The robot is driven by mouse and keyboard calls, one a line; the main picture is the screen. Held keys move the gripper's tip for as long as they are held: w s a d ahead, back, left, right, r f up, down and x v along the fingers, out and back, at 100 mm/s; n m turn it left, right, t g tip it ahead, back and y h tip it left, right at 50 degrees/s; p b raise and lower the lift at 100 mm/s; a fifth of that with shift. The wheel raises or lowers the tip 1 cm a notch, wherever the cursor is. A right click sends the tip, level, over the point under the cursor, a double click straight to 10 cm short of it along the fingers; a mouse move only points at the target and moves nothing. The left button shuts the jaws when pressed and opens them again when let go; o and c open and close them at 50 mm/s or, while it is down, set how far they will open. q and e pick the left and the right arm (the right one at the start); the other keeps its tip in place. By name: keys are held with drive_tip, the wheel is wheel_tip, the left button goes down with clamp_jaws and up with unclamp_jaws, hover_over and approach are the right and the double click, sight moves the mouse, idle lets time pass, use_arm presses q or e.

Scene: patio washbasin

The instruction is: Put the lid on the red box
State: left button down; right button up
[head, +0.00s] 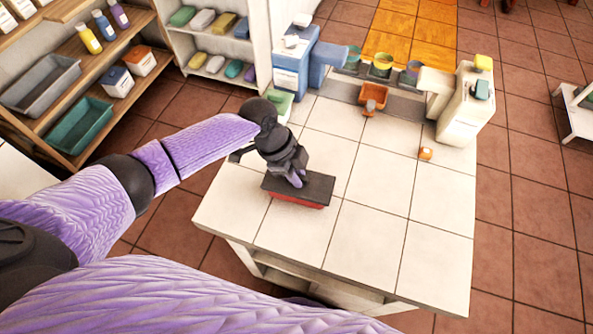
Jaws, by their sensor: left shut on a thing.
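The red box (297,203) stands on the white tiled counter, near its left front side. Only a strip of its red front shows. A dark grey flat lid (318,186) covers it from above. My left gripper (294,179) comes down from above and is shut on the lid, near its middle. The lid lies over the box, roughly lined up with it. I cannot tell whether it is fully seated or just above the rim. The box's inside is hidden. My right gripper is out of view.
The tiled counter (367,235) is clear around the box. At its back are an orange container (373,96), a blue and white dispenser (292,65) and a white block (465,105). A small orange object (426,153) lies at right. Shelves (75,110) stand at left.

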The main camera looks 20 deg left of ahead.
use_arm(q)
drive_tip(key=shift+c, duration=0.3)
unclamp_jaws()
idle(0.3)
wheel_tip(320, 180, up, 7)
drive_tip(key=p, duration=0.6)
drive_tip(key=shift+r+p, duration=0.1)
drive_tip(key=shift+p, duration=0.2)
drive_tip(key=shift+c, duration=0.4)
clamp_jaws()
idle(0.3)
drive_tip(key=shift+f+b, duration=0.3)
idle(0.5)
